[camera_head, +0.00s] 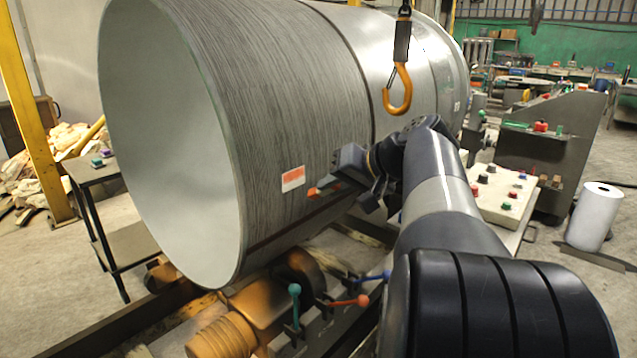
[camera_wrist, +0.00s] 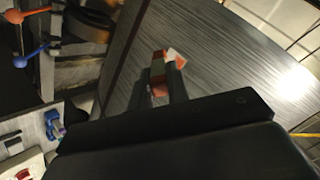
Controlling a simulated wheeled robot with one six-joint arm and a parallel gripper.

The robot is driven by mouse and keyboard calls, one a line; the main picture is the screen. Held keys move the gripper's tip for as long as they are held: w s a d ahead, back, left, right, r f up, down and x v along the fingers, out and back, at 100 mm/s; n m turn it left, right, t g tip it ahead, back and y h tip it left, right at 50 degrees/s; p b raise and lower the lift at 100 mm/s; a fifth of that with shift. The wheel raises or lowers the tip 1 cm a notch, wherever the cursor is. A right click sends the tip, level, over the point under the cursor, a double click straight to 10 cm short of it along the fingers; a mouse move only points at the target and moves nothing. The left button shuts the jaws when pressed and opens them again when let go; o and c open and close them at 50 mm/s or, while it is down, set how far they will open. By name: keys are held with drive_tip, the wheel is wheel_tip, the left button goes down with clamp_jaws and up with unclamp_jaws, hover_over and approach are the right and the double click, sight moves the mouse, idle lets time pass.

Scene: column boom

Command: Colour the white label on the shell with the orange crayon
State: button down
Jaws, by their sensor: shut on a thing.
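The label (camera_head: 292,179) is on the grey shell (camera_head: 285,110), low on its curved side. Much of it is orange, with white showing mainly along its lower part. My gripper (camera_head: 325,188) is shut on the orange crayon (camera_head: 312,191), just right of and slightly below the label. The crayon's tip looks apart from the label in the head view; whether it touches the shell I cannot tell. In the wrist view the crayon (camera_wrist: 158,56) sticks out past my gripper (camera_wrist: 166,78), and the label (camera_wrist: 176,58) shows white and orange beside it, partly hidden.
An orange crane hook (camera_head: 398,90) hangs in front of the shell, above my arm. Below the shell are orange rollers (camera_head: 225,330) and levers with teal, orange and blue knobs. A button panel (camera_head: 497,195) stands to the right. A small table (camera_head: 92,170) is at left.

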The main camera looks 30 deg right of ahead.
drive_tip(key=w+a+f, duration=0.1)
drive_tip(key=w+a, duration=0.1)
drive_tip(key=w, duration=0.4)
drive_tip(key=shift+w+a+f, duration=0.2)
drive_tip(key=shift+w+f, duration=0.1)
drive_tip(key=shift+w, duration=0.1)
idle(0.3)
drive_tip(key=shift+w+a+p, duration=0.25)
drive_tip(key=shift+w+p, duration=0.15)
drive_tip(key=shift+w, duration=0.25)
idle(0.3)
drive_tip(key=w+d+p, duration=0.3)
drive_tip(key=d, duration=0.5)
idle(0.6)
drive_tip(key=s+a+b, duration=0.3)
drive_tip(key=a, duration=0.5)
drive_tip(key=shift+b, duration=0.3)
idle(0.3)
